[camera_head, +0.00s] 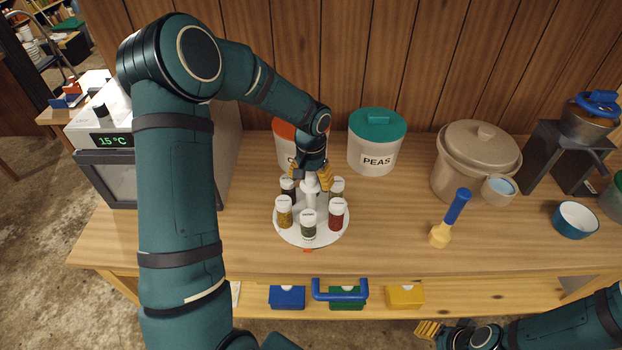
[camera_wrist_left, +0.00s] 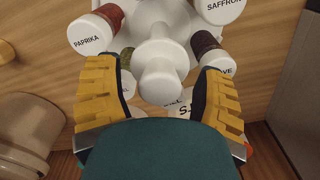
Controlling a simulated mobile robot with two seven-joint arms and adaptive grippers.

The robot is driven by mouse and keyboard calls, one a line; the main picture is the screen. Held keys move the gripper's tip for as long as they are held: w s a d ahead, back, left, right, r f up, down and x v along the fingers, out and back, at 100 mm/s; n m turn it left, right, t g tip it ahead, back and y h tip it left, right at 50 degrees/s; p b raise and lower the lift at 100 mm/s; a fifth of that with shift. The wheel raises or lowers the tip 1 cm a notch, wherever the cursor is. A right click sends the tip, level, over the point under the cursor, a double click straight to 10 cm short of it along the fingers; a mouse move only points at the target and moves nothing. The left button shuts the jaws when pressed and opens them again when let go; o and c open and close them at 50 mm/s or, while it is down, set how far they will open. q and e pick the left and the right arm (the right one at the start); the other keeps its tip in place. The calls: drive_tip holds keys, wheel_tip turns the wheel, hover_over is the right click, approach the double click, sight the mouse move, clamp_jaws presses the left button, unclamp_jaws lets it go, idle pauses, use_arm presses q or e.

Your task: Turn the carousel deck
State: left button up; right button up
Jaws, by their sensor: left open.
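The white round carousel deck (camera_head: 290,237) stands on the wooden counter and carries several spice jars with white lids. A white central post with a knob (camera_wrist_left: 160,82) rises from the deck. My left gripper (camera_head: 312,180) is over the deck from behind, open. In the left wrist view its yellow fingers (camera_wrist_left: 158,95) stand on either side of the knob, apart from it. My right gripper (camera_head: 428,330) is low at the bottom right, away from the deck; its finger opening is unclear.
A canister marked PEAS (camera_head: 375,150) and an orange-lidded canister (camera_head: 284,130) stand behind the deck. A beige pot (camera_head: 470,165), a blue-handled brush (camera_head: 450,220) and a blue bowl (camera_head: 575,222) are at right.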

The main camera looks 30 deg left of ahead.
use_arm(q)
clamp_jaws()
idle(0.4)
